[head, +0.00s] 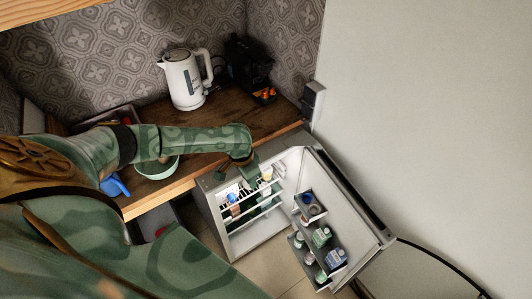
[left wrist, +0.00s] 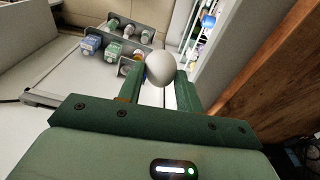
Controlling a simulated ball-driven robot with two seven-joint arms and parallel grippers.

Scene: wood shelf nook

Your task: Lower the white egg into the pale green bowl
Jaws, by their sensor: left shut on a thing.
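The white egg (left wrist: 161,67) is held between the two fingertips of my left gripper (left wrist: 158,85) in the left wrist view. In the head view my left gripper (head: 245,170) is over the open fridge, near its upper edge, and I cannot make out the egg there. The pale green bowl (head: 157,174) stands on the wooden counter to the left of the gripper, apart from it. My left forearm hides part of the bowl. My right gripper is not in view.
The small fridge (head: 238,247) stands open, with bottles and jars on its shelves and in its door (head: 357,232). A white kettle (head: 185,80) and a dark machine (head: 247,63) stand at the back of the counter (head: 228,112). A blue object (head: 114,186) lies left of the bowl.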

